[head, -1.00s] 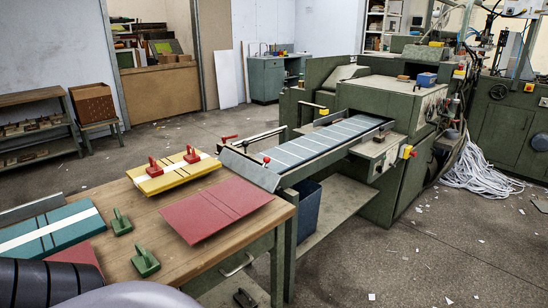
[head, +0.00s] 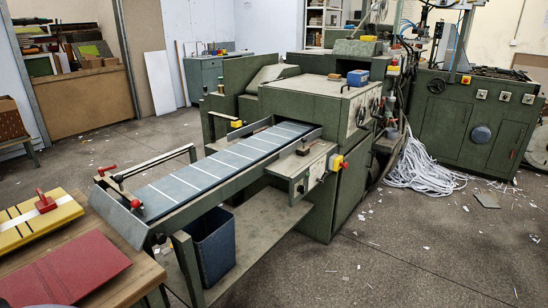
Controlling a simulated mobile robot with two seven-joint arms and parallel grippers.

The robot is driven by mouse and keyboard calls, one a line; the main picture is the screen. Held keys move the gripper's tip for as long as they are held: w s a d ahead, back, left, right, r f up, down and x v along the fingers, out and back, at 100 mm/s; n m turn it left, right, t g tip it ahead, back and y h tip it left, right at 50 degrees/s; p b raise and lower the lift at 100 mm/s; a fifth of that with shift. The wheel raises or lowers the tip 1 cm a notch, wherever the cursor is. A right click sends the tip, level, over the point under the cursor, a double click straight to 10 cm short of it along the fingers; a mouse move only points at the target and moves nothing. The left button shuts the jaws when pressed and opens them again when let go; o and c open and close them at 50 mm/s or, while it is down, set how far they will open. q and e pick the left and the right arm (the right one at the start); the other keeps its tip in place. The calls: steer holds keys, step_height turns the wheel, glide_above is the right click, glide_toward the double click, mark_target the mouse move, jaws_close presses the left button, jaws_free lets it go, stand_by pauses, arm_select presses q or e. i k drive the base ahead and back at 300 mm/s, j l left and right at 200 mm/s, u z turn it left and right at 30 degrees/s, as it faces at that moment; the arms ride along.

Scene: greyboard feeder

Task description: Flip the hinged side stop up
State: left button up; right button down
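The feeder (head: 215,167) is a long green-framed bed with a grey belt crossed by white lines, running from the green machine down to the table's corner. A long rail (head: 150,164) runs along its far side near the front end, raised above the belt. A red handle (head: 107,170) sits at the rail's near end, and a red knob (head: 136,204) is at the near front corner. A tilted grey metal plate (head: 118,220) closes the front end. I cannot tell for certain which part is the hinged side stop. Neither gripper is in view.
The wooden table (head: 143,272) with a red board (head: 65,272) and a yellow board (head: 40,220) is at lower left. A blue-grey bin (head: 212,250) stands under the feeder. White paper strips (head: 420,165) lie beside the machine (head: 330,115). The floor at lower right is mostly clear.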

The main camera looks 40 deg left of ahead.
mark_target(132, 228)
steer(key=i+z, duration=0.45)
steer(key=i+j+z, duration=0.2)
steer(key=z, duration=0.3)
steer(key=i+j+z, duration=0.15)
steer(key=z, duration=1.05)
steer(key=j+z, duration=0.1)
steer(key=z, duration=0.85)
steer(key=j+z, duration=0.1)
steer(key=z, duration=0.4)
steer(key=k+z, duration=0.1)
steer(key=z, duration=0.35)
steer(key=j+z, duration=0.1)
steer(key=z, duration=0.4)
steer(key=k+z, duration=0.1)
steer(key=z, duration=0.85)
steer(key=k+z, duration=0.1)
steer(key=z, duration=0.35)
steer(key=l+z, duration=0.1)
steer(key=z, duration=0.3)
steer(key=l+z, duration=0.1)
steer(key=z, duration=0.35)
steer(key=l+z, duration=0.1)
steer(key=z, duration=0.3)
steer(key=l+z, duration=0.1)
steer(key=z, duration=0.35)
steer(key=l+z, duration=0.1)
steer(key=z, duration=0.3)
steer(key=l+z, duration=0.1)
steer(key=z, duration=0.35)
